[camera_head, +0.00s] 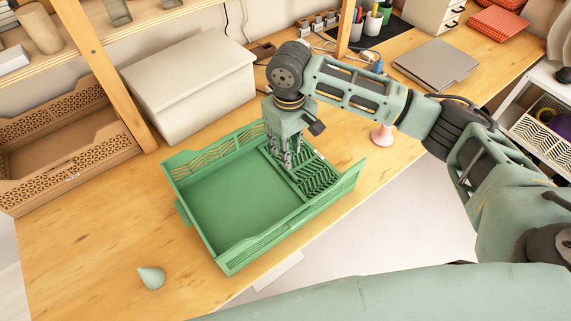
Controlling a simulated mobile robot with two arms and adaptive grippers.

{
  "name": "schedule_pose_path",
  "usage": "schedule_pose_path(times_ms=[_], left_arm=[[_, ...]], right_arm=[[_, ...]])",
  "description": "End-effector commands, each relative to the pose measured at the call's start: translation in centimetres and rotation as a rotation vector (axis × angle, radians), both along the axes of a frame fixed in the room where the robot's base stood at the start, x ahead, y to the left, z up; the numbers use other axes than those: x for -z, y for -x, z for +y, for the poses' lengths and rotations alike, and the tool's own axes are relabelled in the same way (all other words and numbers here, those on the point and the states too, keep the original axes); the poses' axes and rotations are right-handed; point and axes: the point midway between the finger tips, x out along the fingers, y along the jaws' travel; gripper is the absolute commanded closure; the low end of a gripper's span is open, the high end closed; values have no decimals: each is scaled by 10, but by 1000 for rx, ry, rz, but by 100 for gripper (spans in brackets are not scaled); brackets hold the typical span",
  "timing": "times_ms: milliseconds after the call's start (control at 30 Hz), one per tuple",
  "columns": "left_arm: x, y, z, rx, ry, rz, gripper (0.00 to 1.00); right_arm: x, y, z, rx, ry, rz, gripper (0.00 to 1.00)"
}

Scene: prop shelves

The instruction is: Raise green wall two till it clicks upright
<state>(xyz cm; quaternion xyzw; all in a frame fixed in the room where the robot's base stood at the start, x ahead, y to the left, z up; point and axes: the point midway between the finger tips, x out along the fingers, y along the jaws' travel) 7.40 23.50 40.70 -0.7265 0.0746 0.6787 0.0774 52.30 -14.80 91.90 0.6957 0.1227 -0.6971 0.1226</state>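The green crate (187,222) stands on the wooden table, its floor empty. Its slatted back-left wall (212,147) and front-right wall (290,226) stand up. A slatted green panel (318,178) at the right end looks folded down inside the crate. No number shows on any wall, so I cannot tell which is wall two. My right gripper (284,160) points down over the left part of that panel. Its fingertips are close to the panel; contact and finger gap are unclear. My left gripper is not in view.
A white lidded box (190,85) stands behind the crate, and a brown perforated crate (65,150) is at the left. A small pale green cone (151,277) lies near the front. A pink object (382,134) stands right of the crate. The front-left table is mostly clear.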

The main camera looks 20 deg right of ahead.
Motion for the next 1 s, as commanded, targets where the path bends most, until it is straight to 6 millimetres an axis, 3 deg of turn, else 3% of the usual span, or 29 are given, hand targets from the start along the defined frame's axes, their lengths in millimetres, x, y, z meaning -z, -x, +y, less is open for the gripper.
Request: schedule_pose_path(times_ms=[67,333,600,933,1000], left_arm=[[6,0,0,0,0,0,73],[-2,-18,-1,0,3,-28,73],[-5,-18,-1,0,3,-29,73],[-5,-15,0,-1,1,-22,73],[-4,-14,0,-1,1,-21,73]], right_arm=[[9,0,0,0,0,1,73],[44,1,0,0,1,4,73],[77,1,0,1,0,1,73],[83,0,0,0,1,0,73],[82,0,0,0,1,0,79]])
